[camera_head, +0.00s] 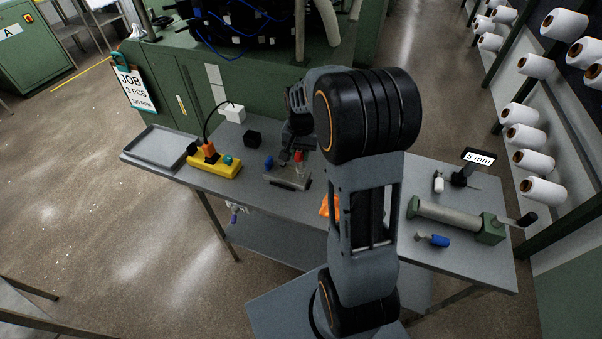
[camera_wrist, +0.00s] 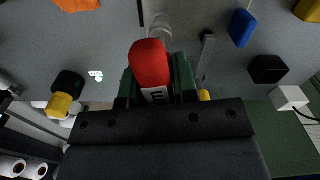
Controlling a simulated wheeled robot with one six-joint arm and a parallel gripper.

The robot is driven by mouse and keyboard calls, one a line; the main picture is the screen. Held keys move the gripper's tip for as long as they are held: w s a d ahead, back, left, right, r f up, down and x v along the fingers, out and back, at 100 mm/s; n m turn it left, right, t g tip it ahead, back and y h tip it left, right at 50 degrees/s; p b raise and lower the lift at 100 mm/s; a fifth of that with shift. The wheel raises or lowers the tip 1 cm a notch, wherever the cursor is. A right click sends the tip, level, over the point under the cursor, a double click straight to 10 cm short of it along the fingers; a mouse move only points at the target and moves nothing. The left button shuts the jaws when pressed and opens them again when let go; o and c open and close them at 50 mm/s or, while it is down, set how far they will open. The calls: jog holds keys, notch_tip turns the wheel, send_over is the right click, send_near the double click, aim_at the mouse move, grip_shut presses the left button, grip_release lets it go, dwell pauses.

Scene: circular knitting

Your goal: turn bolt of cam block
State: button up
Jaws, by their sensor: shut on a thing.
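A red-handled tool (camera_head: 299,157) stands roughly upright at the grey cam block (camera_head: 283,181) on the middle of the bench. My gripper (camera_head: 294,154) is at the tool, shut on its red handle. In the wrist view the red handle (camera_wrist: 150,66) fills the middle and bears a white label with dark print, partly cut off. A pale metal part (camera_wrist: 159,27) shows beyond it. The bolt is hidden, and I cannot tell whether the tool's tip is seated in it. My arm hides part of the bench.
A blue piece (camera_head: 268,161), a black cube (camera_head: 252,138) and a yellow power box (camera_head: 214,167) lie left of the block. An orange cloth (camera_head: 325,207) lies in front. A grey tray (camera_head: 160,146) is far left. The green machine (camera_head: 190,85) rises behind; a roller fixture (camera_head: 455,217) is right.

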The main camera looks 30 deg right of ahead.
jog(key=shift+f+b, duration=0.9)
jog(key=shift+f, duration=0.3)
jog(key=m, duration=0.4)
dwell(0.3)
jog(key=shift+n, duration=1.1)
jog(key=shift+r+p, duration=0.2)
jog(key=shift+p, duration=0.15)
